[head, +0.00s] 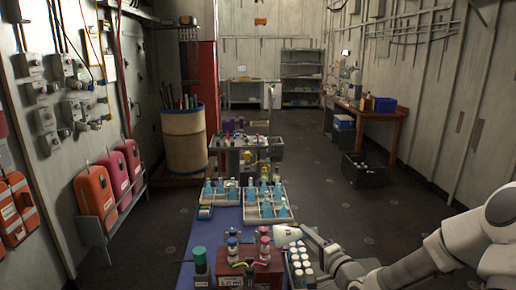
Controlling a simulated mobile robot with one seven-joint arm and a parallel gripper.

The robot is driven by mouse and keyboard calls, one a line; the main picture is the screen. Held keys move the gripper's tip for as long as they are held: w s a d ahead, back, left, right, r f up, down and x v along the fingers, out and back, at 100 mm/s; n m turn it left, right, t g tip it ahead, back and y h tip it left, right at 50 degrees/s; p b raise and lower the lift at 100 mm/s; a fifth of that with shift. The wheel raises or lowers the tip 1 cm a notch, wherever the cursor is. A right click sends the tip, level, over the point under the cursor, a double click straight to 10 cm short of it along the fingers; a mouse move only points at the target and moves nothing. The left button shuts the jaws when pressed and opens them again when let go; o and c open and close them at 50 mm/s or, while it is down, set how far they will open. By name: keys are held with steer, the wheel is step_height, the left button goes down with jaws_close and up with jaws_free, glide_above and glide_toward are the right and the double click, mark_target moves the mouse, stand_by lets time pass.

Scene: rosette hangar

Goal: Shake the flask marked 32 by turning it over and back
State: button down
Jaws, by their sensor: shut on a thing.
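My gripper (305,233) reaches in from the right, low over the near end of the blue table. It is shut on a whitish flask-like thing (284,236), which lies about level, tipped on its side. The number on it is too small to read, so I cannot tell from the picture that it is 32.
A red-brown box (264,277) with small bottles stands below the gripper, beside a dark green bottle (200,268). A rack of white-capped vials (299,265) is close on the right. Bare blue table (221,228) shows left of the gripper.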

steer(key=n+g+h+b, duration=0.1)
steer(key=n, duration=0.2)
steer(key=shift+a+n, duration=0.1)
steer(key=shift+n, duration=0.2)
steer(key=n+h+b, duration=0.1)
steer(key=n, duration=0.1)
steer(key=shift+n+g+h+b, duration=0.3)
steer(key=shift+h+b, duration=0.05)
steer(key=shift+h, duration=0.05)
steer(key=shift+r, duration=0.1)
stand_by(0.4)
steer(key=m+t+y, duration=0.1)
steer(key=m, duration=0.3)
steer(key=m+t+y+p, duration=0.1)
steer(key=m, duration=0.3)
steer(key=m+t+y, duration=0.1)
steer(key=m+t, duration=0.1)
steer(key=m, duration=0.2)
steer(key=shift+y+p, duration=0.3)
steer(key=shift+y, duration=0.1)
